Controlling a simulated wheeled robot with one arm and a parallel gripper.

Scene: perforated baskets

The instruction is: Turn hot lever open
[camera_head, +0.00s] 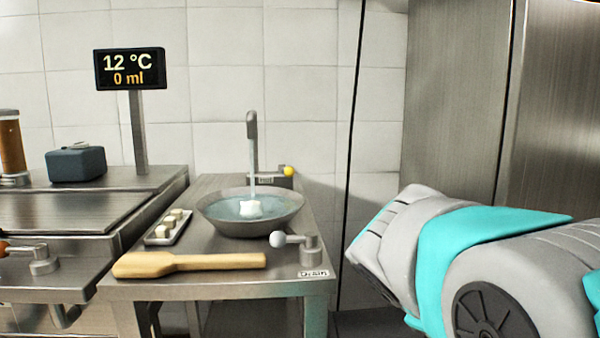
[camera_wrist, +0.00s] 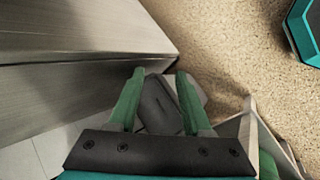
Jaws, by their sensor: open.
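No lever in the camera_head view carries a readable "hot" label. A metal lever (camera_head: 42,261) with a red-orange knob sits at the left edge, on the front of the left counter. Another lever (camera_head: 309,251) with a white ball end stands on the right counter above a "Drain" label. A small yellow knob (camera_head: 288,171) is by the tap base. My gripper (camera_wrist: 160,74) is open in the camera_wrist view, its two green fingers apart, over a dark grey shape that I cannot identify. No lever shows there. My gripper's fingers are not visible in the camera_head view.
Water runs from the tap (camera_head: 252,128) into a metal basin (camera_head: 222,216) holding a white lump. A display (camera_head: 129,69) reads 12 °C and 0 ml. A wooden paddle (camera_head: 190,263), a small tray (camera_head: 150,239) and a dark box (camera_head: 75,163) rest on the counters.

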